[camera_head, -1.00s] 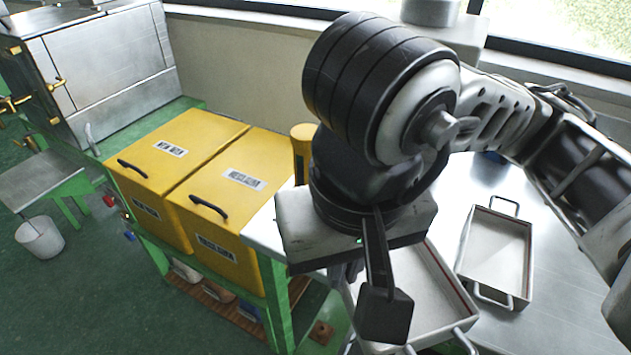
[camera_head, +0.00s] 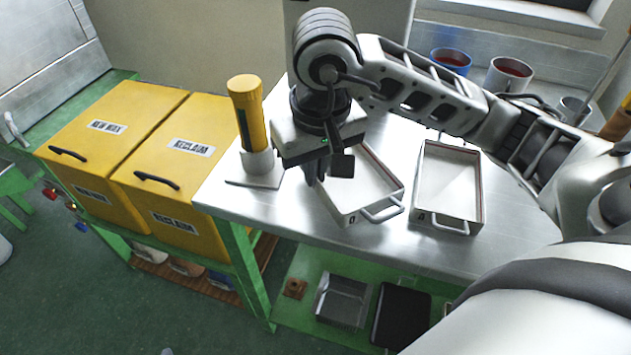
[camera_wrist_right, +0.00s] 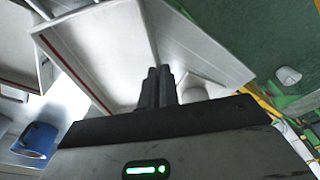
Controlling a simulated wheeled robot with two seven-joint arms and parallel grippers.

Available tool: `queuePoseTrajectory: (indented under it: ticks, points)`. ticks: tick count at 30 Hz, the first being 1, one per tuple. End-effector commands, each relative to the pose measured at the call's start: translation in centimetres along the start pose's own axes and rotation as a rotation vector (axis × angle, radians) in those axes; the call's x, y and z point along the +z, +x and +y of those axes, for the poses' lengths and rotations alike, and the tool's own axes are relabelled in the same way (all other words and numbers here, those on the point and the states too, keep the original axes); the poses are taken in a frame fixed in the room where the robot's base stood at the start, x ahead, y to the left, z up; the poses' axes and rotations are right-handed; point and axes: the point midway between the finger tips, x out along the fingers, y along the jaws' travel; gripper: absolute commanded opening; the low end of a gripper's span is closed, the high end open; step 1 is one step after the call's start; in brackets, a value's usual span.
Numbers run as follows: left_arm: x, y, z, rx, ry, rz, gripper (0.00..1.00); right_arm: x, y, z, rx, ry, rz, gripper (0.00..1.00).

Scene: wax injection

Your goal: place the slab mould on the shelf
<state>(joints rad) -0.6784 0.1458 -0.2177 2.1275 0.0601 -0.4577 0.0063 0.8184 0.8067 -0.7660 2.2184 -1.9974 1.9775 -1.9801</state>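No label I can read names the slab mould. Two shallow white trays with wire handles lie on the steel table: a turned left tray (camera_head: 372,187) and a straighter right tray (camera_head: 447,182). My right gripper (camera_head: 314,171) points down at the left tray's left side. A green low shelf (camera_head: 300,314) under the table holds a grey metal box (camera_head: 343,300) and a black flat piece (camera_head: 401,316). My left gripper is out of view.
A yellow cylinder (camera_head: 245,105) stands in a white holder (camera_head: 262,170) just left of my right gripper. Yellow bins, NEW WAX (camera_head: 110,150) and RECLAIM (camera_head: 180,185), stand left of the steel table (camera_head: 300,225). Pots, one blue-rimmed (camera_head: 450,63), stand at the back right.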

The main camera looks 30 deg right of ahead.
Motion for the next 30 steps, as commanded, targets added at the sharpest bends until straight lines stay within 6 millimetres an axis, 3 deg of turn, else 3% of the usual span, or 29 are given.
queuePoseTrajectory:
  ticks: [6,19,22,30]
  points:
    - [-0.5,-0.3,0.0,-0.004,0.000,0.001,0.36,0.2,3.0,0.2,0.001,0.001,-0.004,0.00]
    - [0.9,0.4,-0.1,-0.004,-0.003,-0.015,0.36,0.2,3.9,0.2,0.001,0.000,0.002,0.00]
    - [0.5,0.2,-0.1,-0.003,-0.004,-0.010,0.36,0.2,3.7,0.2,0.000,0.000,0.000,0.25]
    - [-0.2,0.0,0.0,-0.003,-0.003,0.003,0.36,0.2,3.7,0.2,0.001,0.000,-0.001,0.25]
